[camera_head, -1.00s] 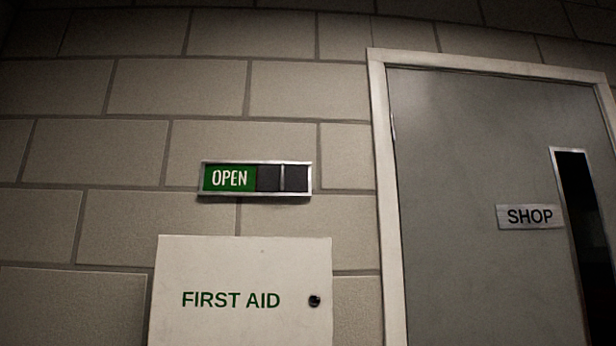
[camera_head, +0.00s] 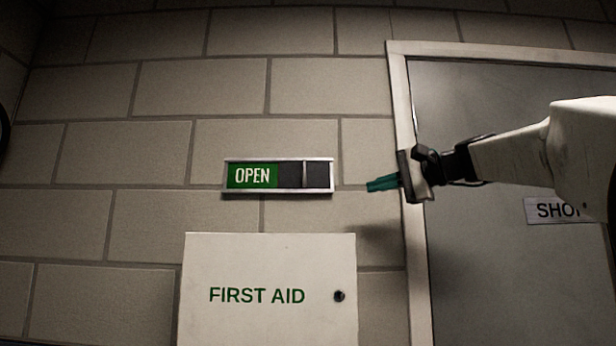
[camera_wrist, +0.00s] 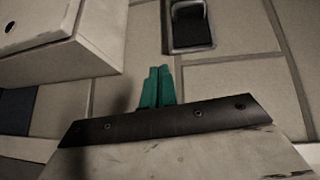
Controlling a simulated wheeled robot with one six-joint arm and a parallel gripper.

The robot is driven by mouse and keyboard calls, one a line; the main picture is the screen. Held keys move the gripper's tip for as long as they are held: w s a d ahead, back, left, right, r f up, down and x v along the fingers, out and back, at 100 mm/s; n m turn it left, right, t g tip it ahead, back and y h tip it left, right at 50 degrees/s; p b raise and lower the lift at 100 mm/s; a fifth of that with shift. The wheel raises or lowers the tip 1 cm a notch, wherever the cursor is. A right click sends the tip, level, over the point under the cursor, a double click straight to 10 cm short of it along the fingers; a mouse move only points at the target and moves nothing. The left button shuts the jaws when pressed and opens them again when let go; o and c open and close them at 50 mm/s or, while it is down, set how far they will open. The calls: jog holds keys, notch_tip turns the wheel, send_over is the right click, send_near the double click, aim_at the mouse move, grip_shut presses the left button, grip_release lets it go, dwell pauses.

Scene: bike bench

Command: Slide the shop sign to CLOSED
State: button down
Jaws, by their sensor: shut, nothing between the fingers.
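The shop sign (camera_head: 278,190) is a metal-framed slider on the block wall. Its left part shows green OPEN, and its right part is a dark cover (camera_head: 318,175) with an upright light grip bar (camera_head: 304,175). In the wrist view one end of the sign (camera_wrist: 190,48) shows at the top, with the bar across it. My gripper (camera_head: 370,185) has teal fingers, shut and empty, to the right of the sign and slightly below its middle, apart from it. The fingers (camera_wrist: 158,70) also show in the wrist view, pressed together.
A white FIRST AID cabinet (camera_head: 256,268) with a dark knob (camera_head: 339,296) juts out below the sign. A grey door (camera_head: 470,270) with a pale frame (camera_head: 416,250) and a SHOP plate (camera_head: 552,210) is at the right. The wall left of the sign is clear.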

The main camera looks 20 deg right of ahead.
jog(key=shift+t+y, duration=0.4)
jog(key=shift+y, duration=0.2)
jog(key=r, duration=0.4)
jog(key=shift+s+a+r, duration=0.3)
jog(key=shift+s+a, duration=0.05)
send_near(321, 170)
jog(key=w+a, duration=0.1)
jog(key=a, duration=0.1)
jog(key=w+a+f, duration=0.1)
jog(key=w, duration=0.1)
jog(key=shift+a+f, duration=0.15)
jog(key=shift+a, duration=0.25)
jog(key=a, duration=0.2)
jog(key=shift+w+a, duration=0.2)
jog(key=shift+a, duration=0.1)
jog(key=shift+w+a, duration=0.15)
jog(key=shift+a, duration=0.6)
